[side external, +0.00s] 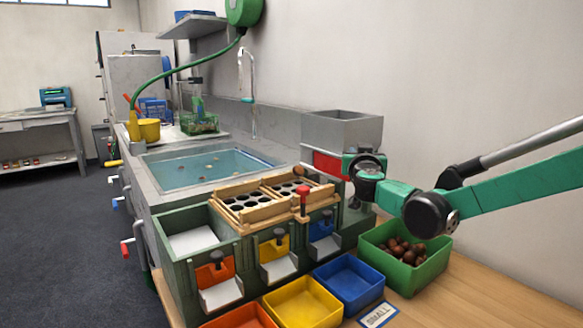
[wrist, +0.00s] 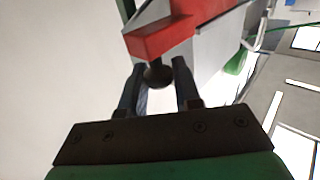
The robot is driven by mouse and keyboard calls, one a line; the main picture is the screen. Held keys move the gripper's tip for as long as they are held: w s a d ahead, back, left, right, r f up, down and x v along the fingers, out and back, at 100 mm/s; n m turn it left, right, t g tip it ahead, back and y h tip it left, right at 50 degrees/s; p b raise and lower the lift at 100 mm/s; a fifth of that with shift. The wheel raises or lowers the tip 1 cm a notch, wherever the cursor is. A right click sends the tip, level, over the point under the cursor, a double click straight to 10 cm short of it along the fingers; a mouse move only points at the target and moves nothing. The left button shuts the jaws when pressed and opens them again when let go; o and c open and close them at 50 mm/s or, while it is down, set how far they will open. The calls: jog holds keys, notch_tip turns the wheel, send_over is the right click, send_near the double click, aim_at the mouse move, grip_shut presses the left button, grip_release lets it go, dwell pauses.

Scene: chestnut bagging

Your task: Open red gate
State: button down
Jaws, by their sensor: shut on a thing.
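The red gate (side external: 328,167) is a red panel low on the front of the grey hopper (side external: 340,131) in the side view. In the wrist view the red gate (wrist: 165,36) shows large, with a dark round knob (wrist: 158,75) at its near end. My gripper (wrist: 158,84) has its two dark fingers either side of this knob and is shut on it. In the side view my gripper is at the hopper's right front, and its fingertips are hard to make out behind the wrist.
A green bin of chestnuts (side external: 405,259) stands below my arm. Blue (side external: 349,283) and yellow (side external: 302,304) bins stand at the front. A water basin (side external: 208,165) lies behind.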

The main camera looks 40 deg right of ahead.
jog(key=s, duration=0.3)
jog(key=c, duration=0.6)
grip_release()
jog(key=shift+c, duration=0.2)
jog(key=shift+s+a, duration=0.1)
jog(key=shift+s, duration=0.05)
jog(key=v, duration=0.5)
jog(key=shift+s+a, duration=0.15)
